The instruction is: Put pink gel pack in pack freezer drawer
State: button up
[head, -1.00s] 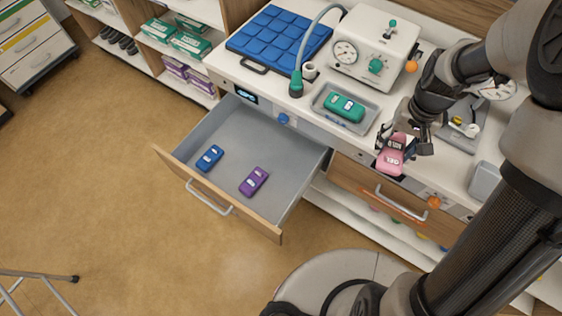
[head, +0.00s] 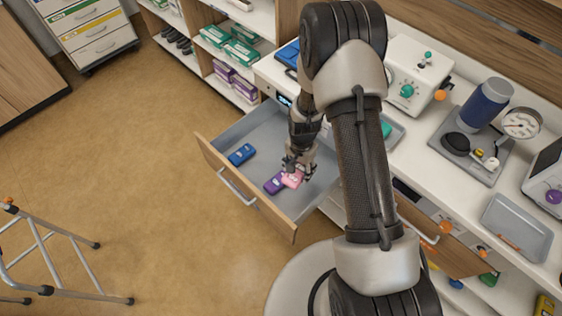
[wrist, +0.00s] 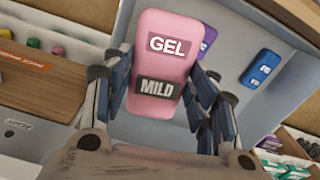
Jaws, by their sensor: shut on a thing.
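The pink gel pack (head: 292,179) is held by my gripper (head: 298,168) over the open drawer (head: 262,122). In the wrist view the pink gel pack (wrist: 160,62), labelled GEL and MILD, sits between the two dark fingers (wrist: 158,100), which are shut on it. The blue pack (head: 242,154) lies in the drawer to the left. The purple pack (head: 273,185) lies just left of the pink pack and is partly hidden in the wrist view. I cannot tell how high the pink pack is above the drawer floor.
The counter holds a white device (head: 418,75), a grey tray (head: 518,228) and a blue cylinder (head: 486,102). Shelves (head: 262,22) stand behind the drawer. A metal walking frame (head: 62,262) stands at lower left. Drawer floor around the blue pack is bare.

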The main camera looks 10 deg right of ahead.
jog(key=shift+m, duration=0.8)
jog(key=f+b, duration=0.1)
jog(key=f, duration=0.5)
jog(key=f+b, duration=0.1)
jog(key=f, duration=0.5)
jog(key=f+b, duration=0.1)
jog(key=f, duration=0.5)
jog(key=shift+s+f, duration=0.1)
jog(key=shift+s, duration=0.2)
jog(key=shift+f+b, duration=0.7)
jog(key=shift+f, duration=1.8)
jog(key=shift+f, duration=0.15)
jog(key=o, duration=0.8)
jog(key=shift+c, duration=0.2)
jog(key=o, duration=0.4)
jog(key=shift+o, duration=0.2)
